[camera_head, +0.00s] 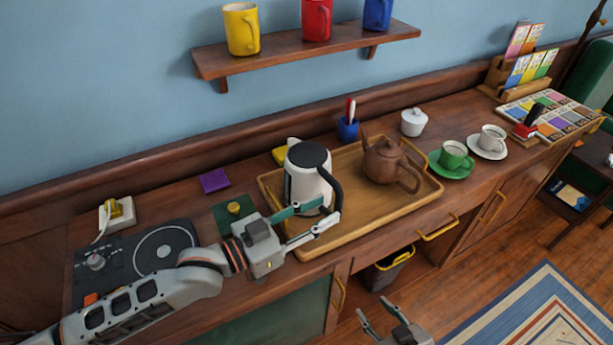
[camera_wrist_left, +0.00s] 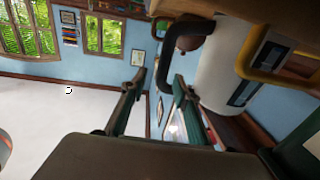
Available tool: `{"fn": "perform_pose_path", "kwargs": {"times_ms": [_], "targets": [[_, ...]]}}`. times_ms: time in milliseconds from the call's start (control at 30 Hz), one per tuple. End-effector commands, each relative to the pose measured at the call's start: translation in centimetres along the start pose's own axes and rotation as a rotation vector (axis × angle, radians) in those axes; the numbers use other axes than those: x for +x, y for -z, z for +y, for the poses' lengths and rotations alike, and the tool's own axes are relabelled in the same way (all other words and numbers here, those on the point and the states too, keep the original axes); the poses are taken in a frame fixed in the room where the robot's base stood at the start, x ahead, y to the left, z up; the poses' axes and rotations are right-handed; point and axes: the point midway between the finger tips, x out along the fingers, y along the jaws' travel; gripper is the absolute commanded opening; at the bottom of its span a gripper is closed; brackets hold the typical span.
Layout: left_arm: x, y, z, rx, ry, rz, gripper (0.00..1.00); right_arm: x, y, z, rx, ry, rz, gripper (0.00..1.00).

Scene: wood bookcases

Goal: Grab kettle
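The white kettle (camera_head: 303,184), with a black lid and black handle, stands upright on a wooden tray (camera_head: 400,205). My left gripper (camera_head: 329,209) is open at the kettle's handle side, low beside the handle. In the left wrist view the kettle (camera_wrist_left: 222,70) lies sideways in the picture. The free end of its black handle reaches between the two spread fingertips of my left gripper (camera_wrist_left: 160,80); contact cannot be told. My right gripper (camera_head: 378,314) is open and empty at the bottom of the head view, below the counter front.
A brown teapot (camera_head: 382,163) shares the tray, right of the kettle. A blue pen cup (camera_head: 347,130), a white lidded pot (camera_head: 413,122) and green and white cups stand behind and right. A hotplate (camera_head: 160,250) is at left. A mug shelf (camera_head: 310,50) hangs above.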

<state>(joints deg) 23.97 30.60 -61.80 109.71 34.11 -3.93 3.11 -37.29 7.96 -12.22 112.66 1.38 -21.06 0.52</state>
Motion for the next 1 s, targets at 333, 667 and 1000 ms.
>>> {"fn": "perform_pose_path", "kwargs": {"times_ms": [333, 667, 1000], "targets": [[4.5, 0.1, -0.4, -0.001, 0.000, 0.002, 0.31, -0.2, -0.2, 0.1, -0.003, 0.000, -0.010, 0.40], [5.6, 0.0, -0.4, -0.001, 0.001, -0.001, 0.31, -0.2, 0.1, 0.2, -0.003, -0.001, -0.004, 0.40], [5.6, 0.3, -0.5, 0.003, 0.001, 0.005, 0.00, -0.2, 0.5, 0.2, -0.001, -0.002, 0.002, 0.40]]}}
